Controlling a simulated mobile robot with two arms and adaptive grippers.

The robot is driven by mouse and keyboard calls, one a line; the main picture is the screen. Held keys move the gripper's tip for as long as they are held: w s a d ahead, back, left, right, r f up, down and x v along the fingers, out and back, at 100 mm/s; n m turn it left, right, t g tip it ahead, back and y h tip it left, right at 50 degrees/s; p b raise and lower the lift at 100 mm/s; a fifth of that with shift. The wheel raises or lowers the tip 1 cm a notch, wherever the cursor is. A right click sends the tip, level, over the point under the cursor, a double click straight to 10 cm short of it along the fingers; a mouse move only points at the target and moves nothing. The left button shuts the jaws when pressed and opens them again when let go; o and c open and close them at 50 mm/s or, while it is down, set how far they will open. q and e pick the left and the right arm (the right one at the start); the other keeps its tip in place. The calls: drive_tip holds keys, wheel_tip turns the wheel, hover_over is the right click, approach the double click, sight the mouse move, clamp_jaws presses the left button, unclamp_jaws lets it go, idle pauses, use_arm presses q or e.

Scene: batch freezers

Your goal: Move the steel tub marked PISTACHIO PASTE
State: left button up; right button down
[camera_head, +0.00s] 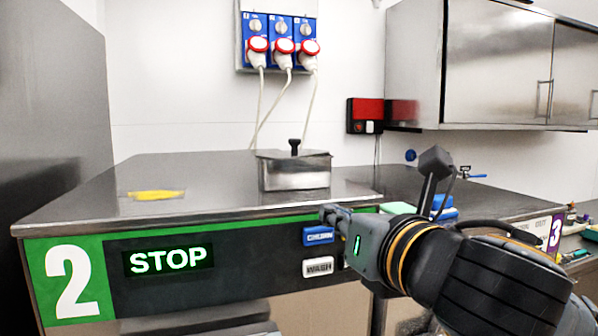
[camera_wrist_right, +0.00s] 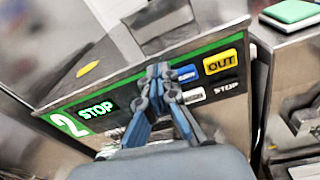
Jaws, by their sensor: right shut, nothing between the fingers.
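A steel tub (camera_head: 296,171) with a lid and a dark knob stands on top of the freezer marked 2 (camera_head: 120,206). I cannot read any label on the tub. In the right wrist view the tub (camera_wrist_right: 160,20) shows in part at the top edge. My right gripper (camera_head: 330,213) is shut and empty. It is in front of the freezer's control panel, near the blue button, lower than the tub and apart from it. In the wrist view its fingertips (camera_wrist_right: 158,72) meet in front of the panel. My left gripper is not in view.
A yellow item (camera_head: 155,194) lies on the freezer top at the left. The panel has a lit STOP display (camera_head: 168,260), a blue button (camera_head: 318,236) and a WASH button (camera_head: 318,267). Green and blue items (camera_head: 398,208) lie to the right. Wall cabinets (camera_head: 490,65) hang at the upper right.

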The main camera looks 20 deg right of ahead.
wheel_tip(320, 180, up, 3)
drive_tip(key=n, duration=0.1)
drive_tip(key=p, duration=0.6)
approach(300, 171)
drive_tip(key=shift+t+h, duration=0.3)
drive_tip(key=shift+t, duration=0.1)
drive_tip(key=w, duration=0.4)
drive_tip(key=w+a, duration=0.1)
drive_tip(key=w, duration=0.1)
drive_tip(key=shift+w+f, duration=0.35)
drive_tip(key=shift+w, duration=0.05)
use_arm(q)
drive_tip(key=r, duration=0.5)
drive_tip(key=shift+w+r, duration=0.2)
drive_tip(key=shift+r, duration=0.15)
use_arm(e)
drive_tip(key=shift+d, duration=0.1)
